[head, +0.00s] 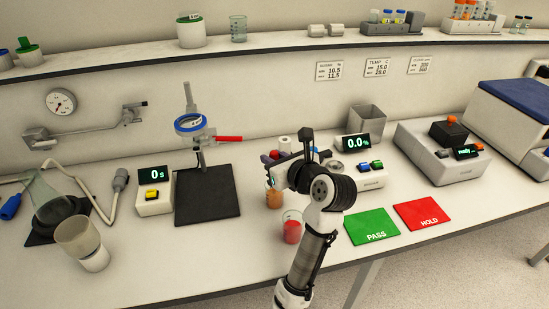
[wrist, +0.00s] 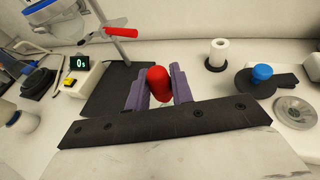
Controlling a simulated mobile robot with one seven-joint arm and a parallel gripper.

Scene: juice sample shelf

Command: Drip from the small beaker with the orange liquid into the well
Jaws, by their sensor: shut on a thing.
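My gripper (head: 272,158) is shut on a red rounded bulb (wrist: 158,80), which sits between its purple fingers in the wrist view. It looks like a dropper bulb; anything below it is hidden in the wrist view. In the head view the gripper is above a small beaker with orange liquid (head: 273,198). I cannot tell whether a tip reaches into the liquid. A round grey dish-like part (head: 335,165), possibly the well, lies to the right, beside the device reading 0.0 % (head: 370,178). It also shows at the right of the wrist view (wrist: 298,112).
A beaker with red liquid (head: 291,230) stands close in front, near my arm. A white roll (wrist: 219,52) and a blue-knobbed black part (wrist: 262,74) are to the right. A black mat with a stand (head: 207,198) is left. Green PASS (head: 372,226) and red HOLD (head: 422,213) pads are clear.

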